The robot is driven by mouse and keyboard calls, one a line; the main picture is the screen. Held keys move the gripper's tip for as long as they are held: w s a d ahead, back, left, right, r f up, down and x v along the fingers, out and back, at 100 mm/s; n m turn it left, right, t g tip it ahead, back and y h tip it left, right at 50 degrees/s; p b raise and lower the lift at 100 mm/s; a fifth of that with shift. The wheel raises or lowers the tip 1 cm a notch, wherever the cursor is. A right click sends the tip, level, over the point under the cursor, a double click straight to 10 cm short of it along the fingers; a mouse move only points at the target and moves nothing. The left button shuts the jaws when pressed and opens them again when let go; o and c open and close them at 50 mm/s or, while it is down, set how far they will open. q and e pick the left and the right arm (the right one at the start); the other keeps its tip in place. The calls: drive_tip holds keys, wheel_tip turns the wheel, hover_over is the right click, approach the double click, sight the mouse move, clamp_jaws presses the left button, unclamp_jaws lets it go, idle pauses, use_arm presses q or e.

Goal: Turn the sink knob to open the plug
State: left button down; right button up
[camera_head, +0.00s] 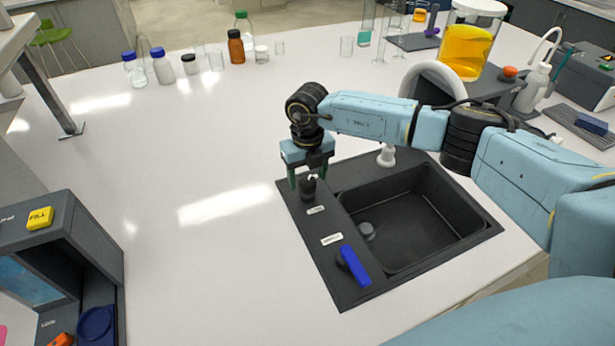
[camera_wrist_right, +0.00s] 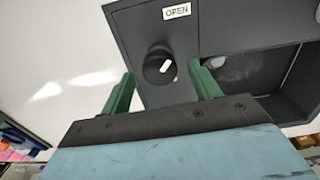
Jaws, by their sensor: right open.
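The black sink (camera_head: 430,215) is set into the white counter at the right of the head view. Its black round knob (camera_head: 308,188) sits on the left ledge, near the back corner. In the right wrist view the knob (camera_wrist_right: 160,65) shows a white mark, with an "OPEN" label (camera_wrist_right: 177,11) beyond it. My right gripper (camera_head: 307,184) is above the knob, its green fingers apart, one on each side; I see gaps between fingers and knob. The plug (camera_head: 367,231) is a grey disc in the basin. My left gripper is not in view.
A blue lever (camera_head: 355,266) stands on the ledge's front part, by a second white label (camera_head: 332,239). A white spout (camera_head: 386,156) rises behind the basin. A dark box with a yellow "FILL" button (camera_head: 40,218) stands at left. The counter's middle is clear.

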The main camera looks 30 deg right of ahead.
sight(308, 181)
wheel_tip(308, 181, up, 12)
drive_tip(key=shift+b, duration=0.35)
drive_tip(key=shift+s, duration=0.1)
idle(0.4)
